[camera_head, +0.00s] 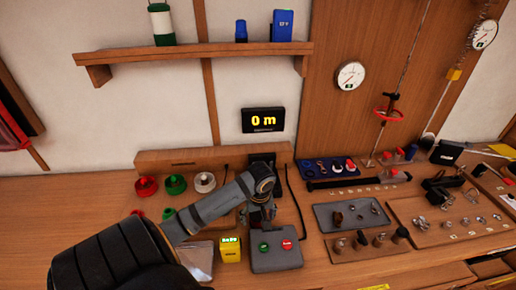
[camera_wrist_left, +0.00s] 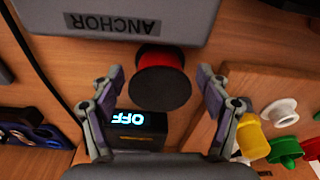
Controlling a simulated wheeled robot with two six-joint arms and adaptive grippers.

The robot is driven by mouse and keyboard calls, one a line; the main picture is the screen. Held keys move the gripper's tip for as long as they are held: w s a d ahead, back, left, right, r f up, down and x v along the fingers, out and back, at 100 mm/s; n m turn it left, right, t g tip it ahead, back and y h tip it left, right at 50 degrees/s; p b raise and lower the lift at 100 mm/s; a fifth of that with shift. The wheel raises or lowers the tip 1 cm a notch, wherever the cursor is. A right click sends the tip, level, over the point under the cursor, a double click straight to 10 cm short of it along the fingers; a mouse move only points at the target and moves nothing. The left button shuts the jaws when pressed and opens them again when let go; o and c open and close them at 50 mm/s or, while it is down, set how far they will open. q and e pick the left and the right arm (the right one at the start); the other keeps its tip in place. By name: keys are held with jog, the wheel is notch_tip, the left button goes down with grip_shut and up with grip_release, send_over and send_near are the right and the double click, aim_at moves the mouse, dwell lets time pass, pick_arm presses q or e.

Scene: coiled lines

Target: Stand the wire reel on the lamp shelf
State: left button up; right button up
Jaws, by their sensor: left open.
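A reel with a dark round face and a red edge (camera_wrist_left: 162,84) stands between the spread fingers of my left gripper (camera_wrist_left: 160,100) in the left wrist view; I take it for the wire reel. The fingers are open, and I see no clear contact with it. In the head view my left gripper (camera_head: 262,215) is over the bench behind a grey button box (camera_head: 275,258), and my arm hides the reel. The wooden shelf (camera_head: 195,55) on the wall at upper left carries a white and green lantern (camera_head: 161,24) and blue items. My right gripper is not in view.
Red, green and white spools (camera_head: 205,182) stand left of my gripper. A dark box reading OFF (camera_wrist_left: 137,127) is close to the reel, as is a grey block marked ANCHOR (camera_wrist_left: 120,22). A yellow box (camera_head: 230,250) stands nearby.

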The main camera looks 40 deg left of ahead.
aim_at(259, 218)
pick_arm(q)
jog(key=shift+r, duration=0.1)
notch_tip(259, 218, up, 12)
jog(key=d+p, duration=0.1)
jog(key=shift+s, duration=0.35)
